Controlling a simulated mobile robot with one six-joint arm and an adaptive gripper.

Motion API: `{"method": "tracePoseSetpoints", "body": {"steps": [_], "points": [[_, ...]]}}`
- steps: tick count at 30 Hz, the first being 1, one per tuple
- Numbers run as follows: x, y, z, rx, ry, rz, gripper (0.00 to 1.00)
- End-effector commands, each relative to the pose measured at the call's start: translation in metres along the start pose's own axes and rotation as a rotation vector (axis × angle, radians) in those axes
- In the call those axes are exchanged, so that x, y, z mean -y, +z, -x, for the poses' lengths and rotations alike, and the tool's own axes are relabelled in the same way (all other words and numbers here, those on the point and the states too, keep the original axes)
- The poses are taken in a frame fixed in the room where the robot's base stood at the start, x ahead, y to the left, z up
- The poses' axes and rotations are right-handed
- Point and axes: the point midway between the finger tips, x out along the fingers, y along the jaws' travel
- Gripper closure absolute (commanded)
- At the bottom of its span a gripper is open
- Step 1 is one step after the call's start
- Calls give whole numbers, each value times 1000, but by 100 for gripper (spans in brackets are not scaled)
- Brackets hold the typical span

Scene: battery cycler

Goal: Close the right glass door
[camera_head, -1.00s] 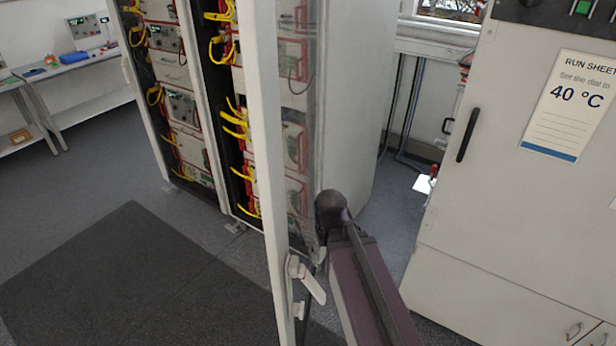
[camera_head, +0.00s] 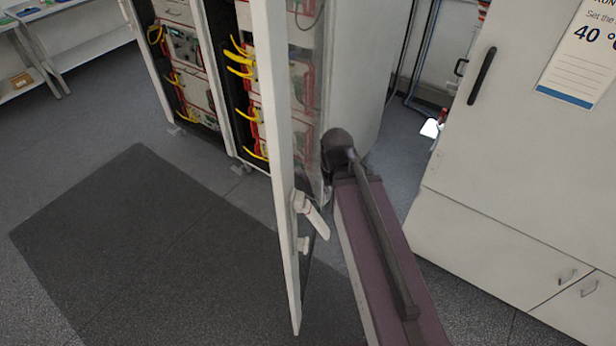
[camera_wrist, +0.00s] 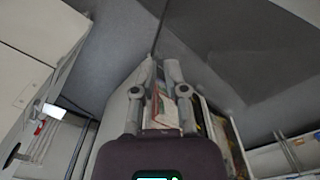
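The right glass door (camera_head: 284,170) of the cabinet rack stands open in the head view, swung out towards me. It has a narrow white frame, a clear pane and a white lever handle (camera_head: 312,215) near its lower part. My purple arm reaches in on the right of the door, its dark end near the pane and the cabinet's side. The fingers cannot be made out there. In the wrist view my gripper (camera_wrist: 155,82) has its two fingers apart, with nothing clearly held between them. I cannot tell whether my arm touches the door.
The rack cabinet (camera_head: 355,70) holds instruments with yellow cables. A large white chamber (camera_head: 500,160) with a black handle and a run sheet stands at right. A dark mat (camera_head: 130,240) lies on the open floor at left. A bench (camera_head: 75,50) is at far left.

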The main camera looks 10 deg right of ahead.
Motion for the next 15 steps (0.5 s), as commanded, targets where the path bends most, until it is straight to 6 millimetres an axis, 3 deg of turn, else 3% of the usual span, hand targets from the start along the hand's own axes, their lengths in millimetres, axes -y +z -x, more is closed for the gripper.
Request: {"method": "tracePoseSetpoints", "body": {"steps": [9,15], "points": [[0,0,-46,0,0,1,100],[0,0,-63,0,0,1,100]]}}
